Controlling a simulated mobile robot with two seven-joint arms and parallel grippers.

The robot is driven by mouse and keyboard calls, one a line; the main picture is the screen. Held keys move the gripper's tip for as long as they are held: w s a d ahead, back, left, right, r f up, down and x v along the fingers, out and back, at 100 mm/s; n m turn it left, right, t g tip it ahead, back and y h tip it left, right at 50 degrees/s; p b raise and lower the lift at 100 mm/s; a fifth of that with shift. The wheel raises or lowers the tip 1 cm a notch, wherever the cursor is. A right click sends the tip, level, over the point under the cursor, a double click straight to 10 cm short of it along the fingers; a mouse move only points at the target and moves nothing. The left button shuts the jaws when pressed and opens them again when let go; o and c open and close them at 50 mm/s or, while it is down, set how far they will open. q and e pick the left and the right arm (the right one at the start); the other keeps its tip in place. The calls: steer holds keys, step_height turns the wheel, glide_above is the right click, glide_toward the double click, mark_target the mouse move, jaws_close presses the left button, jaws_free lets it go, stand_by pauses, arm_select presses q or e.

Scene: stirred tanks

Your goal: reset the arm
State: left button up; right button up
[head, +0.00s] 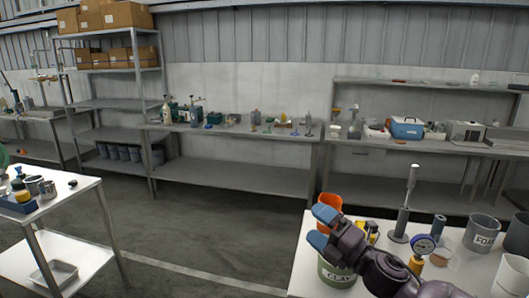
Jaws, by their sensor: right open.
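My right gripper (321,227) has blue fingertips and a dark purple-grey arm that comes in from the bottom right. Its fingers are apart with nothing seen between them. It is over the left part of the white table (312,256) at the lower right. In the picture it overlaps a green labelled pot (337,275) and lies just below an orange pot (330,201). The arm hides part of the tabletop and of the pot's label. My left gripper is not in view.
Close to my right arm stand a pressure gauge (423,244), a grey stand with a tall rod (402,222) and a grey labelled bucket (481,233). A white cart (55,226) with small items is at the left. The floor (190,225) between is clear.

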steer(key=s+d+f+m+t+h, duration=0.1)
steer(key=s+d+f+m+h, duration=0.4)
steer(key=f+m, duration=0.5)
steer(key=s+d+f+m+h, duration=0.45)
steer(key=f+m+h, duration=0.2)
steer(key=m, duration=0.55)
steer(key=s+d+f+m+g+h, duration=0.1)
steer(key=s+d+f+m+g, duration=0.1)
steer(key=s+f, duration=0.5)
steer(key=s+d+f+m+g+h, duration=0.2)
steer(key=s+d+f+m, duration=0.2)
steer(key=s+f, duration=0.4)
steer(key=s, duration=0.4)
steer(key=shift+s+f, duration=0.15)
steer(key=shift+f, duration=0.15)
